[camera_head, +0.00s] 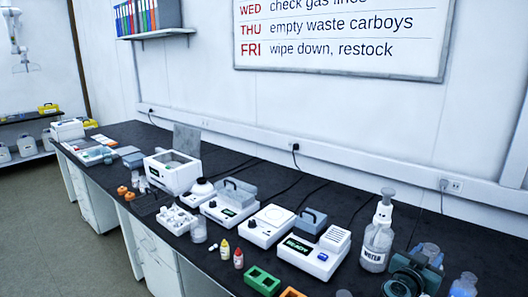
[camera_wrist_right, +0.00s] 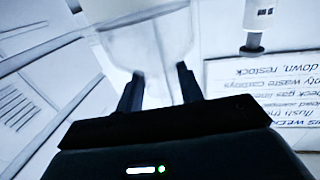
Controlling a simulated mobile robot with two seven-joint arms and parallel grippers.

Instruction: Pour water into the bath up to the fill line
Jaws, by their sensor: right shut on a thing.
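The bath (camera_head: 172,171) looks to be the white open-topped box on the bench, left of centre, with a grey panel upright behind it. Its fill line and water level are too small to make out. My right gripper (camera_head: 412,272) is at the lower right of the head view, well away from the bath. In the wrist view its fingers (camera_wrist_right: 158,85) are shut on a clear vessel (camera_wrist_right: 150,40). The held vessel also shows behind the gripper in the head view (camera_head: 429,251); its contents cannot be told. A bottle labelled WATER (camera_head: 376,248) stands left of the gripper. My left gripper is not in view.
Several white instruments (camera_head: 313,254) fill the bench between gripper and bath. Small bottles (camera_head: 238,258), a green rack (camera_head: 262,280) and an orange rack (camera_head: 292,293) line the front. A vessel with blue liquid (camera_head: 463,286) is at the lower right. Cables run behind.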

